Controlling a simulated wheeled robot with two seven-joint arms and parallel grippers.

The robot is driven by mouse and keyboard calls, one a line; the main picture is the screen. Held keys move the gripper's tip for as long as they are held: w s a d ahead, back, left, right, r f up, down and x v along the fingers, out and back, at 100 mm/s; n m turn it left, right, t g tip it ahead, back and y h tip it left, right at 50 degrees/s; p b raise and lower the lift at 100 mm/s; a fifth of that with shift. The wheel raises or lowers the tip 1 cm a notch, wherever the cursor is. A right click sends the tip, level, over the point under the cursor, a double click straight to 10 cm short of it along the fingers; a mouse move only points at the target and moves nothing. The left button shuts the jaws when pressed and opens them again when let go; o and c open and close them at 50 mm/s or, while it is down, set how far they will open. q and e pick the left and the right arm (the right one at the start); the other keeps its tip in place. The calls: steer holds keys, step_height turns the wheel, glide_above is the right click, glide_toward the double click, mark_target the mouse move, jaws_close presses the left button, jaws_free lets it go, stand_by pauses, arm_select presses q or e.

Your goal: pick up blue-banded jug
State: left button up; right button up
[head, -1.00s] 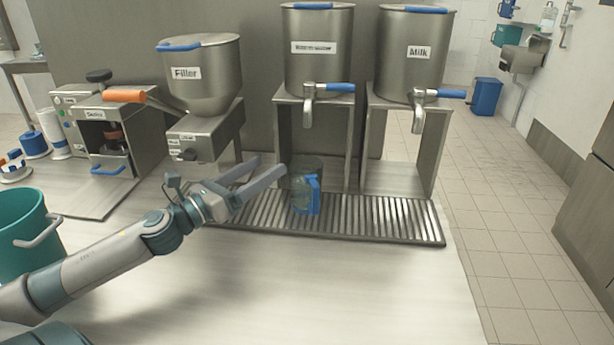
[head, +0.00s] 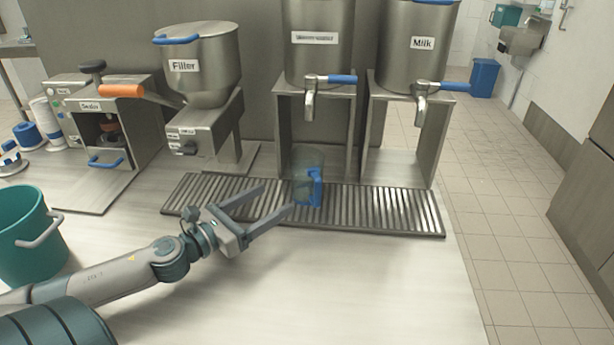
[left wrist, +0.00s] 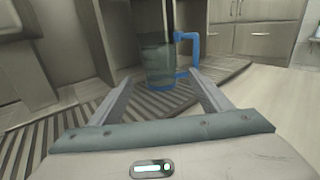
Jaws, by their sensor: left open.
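The blue-banded jug (head: 306,181) is clear, with a blue handle on its right side. It stands upright on the slatted drip tray (head: 385,212), below the tap of the middle dispenser. My left gripper (head: 278,200) is open and empty, just left of and nearer than the jug in the head view. In the left wrist view the jug (left wrist: 158,62) stands ahead, beyond the fingertips (left wrist: 160,80), with its handle to the right. I see no contact between the fingers and the jug. My right gripper is out of view.
The middle dispenser (head: 318,50) and the Milk dispenser (head: 415,55) stand behind the tray, with taps overhanging it. The Filler hopper (head: 198,75) and a sealer machine (head: 100,130) are at left. A teal bucket (head: 25,255) is at the left front. The front counter is clear.

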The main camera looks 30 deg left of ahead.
mark_target(295, 185)
arm_select(q)
steer(key=shift+x, duration=1.6)
steer(key=shift+w+d+r+p, duration=0.15)
steer(key=shift+w+p, duration=0.3)
steer(key=shift+w, duration=0.25)
steer(key=shift+p+x, duration=0.4)
steer(key=shift+x, duration=2)
steer(key=shift+p+x, duration=0.4)
steer(key=shift+x, duration=0.4)
steer(key=shift+w, duration=0.1)
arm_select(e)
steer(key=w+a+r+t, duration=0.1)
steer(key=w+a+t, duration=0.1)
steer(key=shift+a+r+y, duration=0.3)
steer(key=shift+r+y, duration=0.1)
